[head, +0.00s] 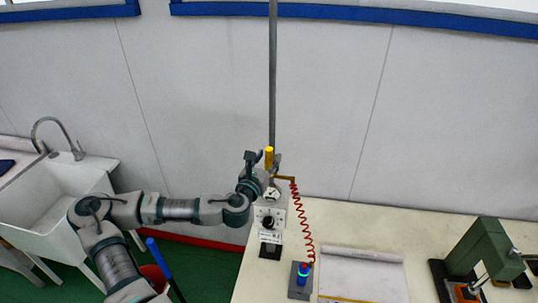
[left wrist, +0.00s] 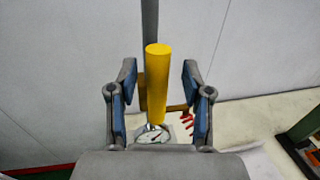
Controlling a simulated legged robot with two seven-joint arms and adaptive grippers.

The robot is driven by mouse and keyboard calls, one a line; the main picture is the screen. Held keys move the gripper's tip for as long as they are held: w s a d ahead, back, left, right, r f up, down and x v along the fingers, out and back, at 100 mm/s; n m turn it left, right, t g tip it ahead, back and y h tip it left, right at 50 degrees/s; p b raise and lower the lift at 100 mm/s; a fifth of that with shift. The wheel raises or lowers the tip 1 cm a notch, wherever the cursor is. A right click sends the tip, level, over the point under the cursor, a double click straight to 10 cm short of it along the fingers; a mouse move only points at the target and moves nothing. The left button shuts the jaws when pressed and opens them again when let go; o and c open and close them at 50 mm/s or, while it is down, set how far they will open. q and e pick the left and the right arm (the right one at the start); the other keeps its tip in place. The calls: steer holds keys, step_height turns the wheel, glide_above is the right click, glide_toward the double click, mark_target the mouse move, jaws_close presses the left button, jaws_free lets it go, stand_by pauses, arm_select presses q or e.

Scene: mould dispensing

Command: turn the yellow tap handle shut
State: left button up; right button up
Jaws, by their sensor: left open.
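The yellow tap handle (head: 269,157) stands upright at the top of the dispensing unit (head: 268,214), in front of a grey vertical pole. My left gripper (head: 262,158) is at the handle. In the left wrist view, the yellow handle (left wrist: 157,85) stands between the two blue-padded fingers of my left gripper (left wrist: 157,92). The fingers are open, with a visible gap on both sides of the handle. A round gauge (left wrist: 152,135) shows below the handle. My right gripper is not in view.
A green press (head: 482,248) stands on the cream table (head: 437,225) at right. A white sink (head: 55,195) is at left. A grey pole (head: 273,75) rises behind the handle.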

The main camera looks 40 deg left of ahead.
arm_select(q)
steer(key=shift+x, duration=0.85)
steer(key=shift+a+f, duration=0.1)
steer(key=shift+a, duration=0.4)
steer(key=c, duration=0.8)
steer(key=shift+w+d, duration=0.1)
steer(key=shift+d, duration=0.15)
jaws_close()
steer(key=shift+d, duration=0.2)
steer(key=shift+a, duration=0.1)
